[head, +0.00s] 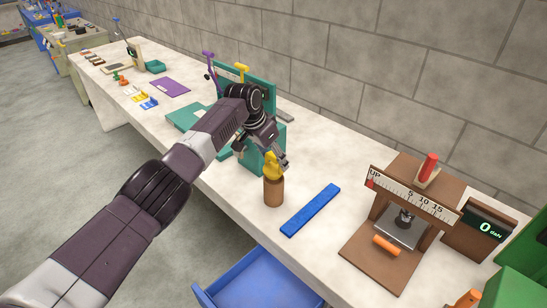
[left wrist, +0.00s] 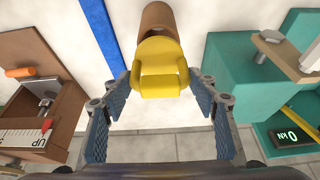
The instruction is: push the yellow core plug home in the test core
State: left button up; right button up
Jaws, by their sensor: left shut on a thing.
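The yellow core plug (head: 272,166) stands at the top of the test core (head: 273,192), a brown upright cylinder near the table's front edge. In the left wrist view the plug (left wrist: 160,72) shows a broad yellow head, with the core (left wrist: 157,17) behind it. I cannot tell how deep the plug sits in the core. My left gripper (head: 273,154) comes down from above and is shut on the plug, with one blue-grey finger pad at each side in the left wrist view (left wrist: 160,84). My right gripper is out of view.
A blue bar (head: 310,209) lies right of the core. A brown test stand (head: 374,260) with a scale and a 0 display (head: 485,227) stands further right. A teal machine (head: 268,145) is behind my gripper. A blue drawer (head: 258,283) juts out below the table edge.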

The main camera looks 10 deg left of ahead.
aim_at(274, 168)
pick_arm(q)
jog(key=shift+f, duration=0.3)
jog(key=shift+f+b, duration=0.85)
jog(key=shift+f, duration=0.45)
jog(key=o, duration=1.2)
jog(key=shift+o, duration=0.2)
jog(key=v, duration=1.2)
